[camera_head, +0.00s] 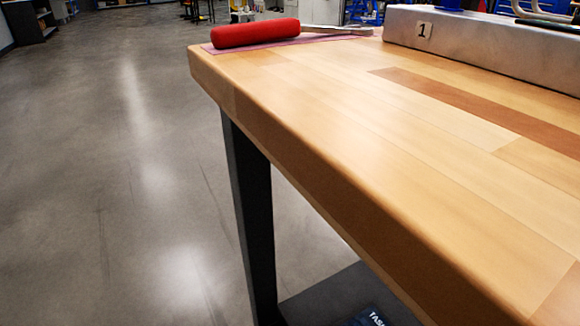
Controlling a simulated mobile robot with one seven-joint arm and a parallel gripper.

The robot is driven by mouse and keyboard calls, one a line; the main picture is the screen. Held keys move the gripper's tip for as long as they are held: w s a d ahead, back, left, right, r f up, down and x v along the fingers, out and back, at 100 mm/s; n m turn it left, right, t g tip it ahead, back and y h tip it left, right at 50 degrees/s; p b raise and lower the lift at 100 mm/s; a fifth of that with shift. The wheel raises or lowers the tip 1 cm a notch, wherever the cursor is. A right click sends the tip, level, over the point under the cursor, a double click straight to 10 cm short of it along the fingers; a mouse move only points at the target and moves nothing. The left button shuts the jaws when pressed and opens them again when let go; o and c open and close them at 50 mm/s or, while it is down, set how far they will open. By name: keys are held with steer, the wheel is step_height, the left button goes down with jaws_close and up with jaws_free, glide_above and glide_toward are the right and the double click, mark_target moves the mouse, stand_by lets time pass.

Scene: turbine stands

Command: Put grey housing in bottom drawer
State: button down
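Neither the grey housing nor any drawer can be made out in the head view. My gripper is not in view. A wooden workbench (400,130) with a dark metal leg (249,210) fills the right side.
A red cylindrical object (255,33) lies on a pinkish cloth (320,41) at the bench's far left corner. A dark lower shelf (335,298) shows beneath the bench. Open grey floor (110,180) stretches along the left.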

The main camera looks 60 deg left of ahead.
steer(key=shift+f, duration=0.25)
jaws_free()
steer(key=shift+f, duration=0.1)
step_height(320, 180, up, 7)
steer(key=p, duration=0.8)
stand_by(0.8)
